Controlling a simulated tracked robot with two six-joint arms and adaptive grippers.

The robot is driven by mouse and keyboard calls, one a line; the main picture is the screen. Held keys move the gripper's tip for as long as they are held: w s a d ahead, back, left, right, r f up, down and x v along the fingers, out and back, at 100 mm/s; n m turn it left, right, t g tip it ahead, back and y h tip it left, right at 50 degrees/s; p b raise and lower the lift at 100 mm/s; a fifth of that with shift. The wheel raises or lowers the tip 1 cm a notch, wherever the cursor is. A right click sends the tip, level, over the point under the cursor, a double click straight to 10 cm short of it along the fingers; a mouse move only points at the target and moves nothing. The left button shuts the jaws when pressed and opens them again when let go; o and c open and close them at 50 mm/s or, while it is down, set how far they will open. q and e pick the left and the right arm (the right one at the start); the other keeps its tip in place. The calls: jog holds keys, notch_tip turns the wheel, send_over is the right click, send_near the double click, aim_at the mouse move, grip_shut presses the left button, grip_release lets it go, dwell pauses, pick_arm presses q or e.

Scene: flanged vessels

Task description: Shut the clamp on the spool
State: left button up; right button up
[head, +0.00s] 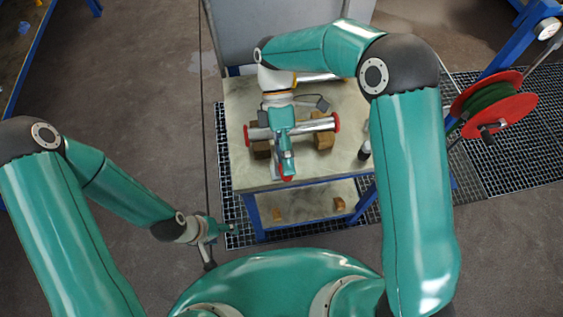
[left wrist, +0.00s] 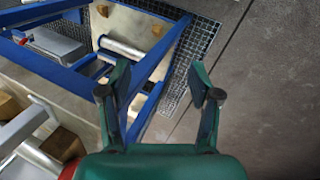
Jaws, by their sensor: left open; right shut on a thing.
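The spool (head: 318,125) is a shiny metal pipe with red end caps. It lies crosswise on wooden blocks (head: 323,142) on the table; part of it also shows in the left wrist view (left wrist: 38,158). My right gripper (head: 287,165) reaches over the spool's middle from behind and is shut on a small red part (head: 287,178) at the spool's near side, seemingly the clamp's. The gripper hides most of the clamp, so its closure cannot be told. My left gripper (head: 230,228) is open and empty, off the table's front left corner; its parted fingers show in the left wrist view (left wrist: 160,85).
The table (head: 245,172) has a blue frame and a lower shelf (head: 305,205) with small wooden blocks. A red hose reel (head: 520,103) stands at the right. A grey cabinet (head: 230,35) is behind the table. The floor left of the table is clear.

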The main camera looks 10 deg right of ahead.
pick_arm(q)
jog(key=shift+s+n, duration=0.2)
jog(key=shift+n, duration=0.1)
jog(key=shift+c, duration=1.3)
jog(key=s+n+g, duration=0.2)
jog(key=s+n, duration=0.1)
jog(key=s+n+g, duration=0.1)
jog(key=shift+s+d+r+n, duration=0.25)
jog(key=shift+s+d+n, duration=0.05)
jog(key=shift+n, duration=0.1)
grip_shut()
jog(key=w+d+r+n+g+h, duration=0.1)
jog(key=w+d+r+n+h, duration=0.15)
jog(key=w+r+n, duration=0.35)
jog(key=w+d+r+n+g+h, duration=0.1)
jog(key=w+d+r+n+h, duration=0.2)
jog(key=r, duration=0.5)
jog(key=w+d+r+n+g+h, duration=0.1)
jog(key=w+r+n+h, duration=0.2)
jog(key=r+n, duration=0.3)
jog(key=s+d, duration=0.1)
jog(key=d, duration=0.8)
jog(key=shift+s+f, duration=0.35)
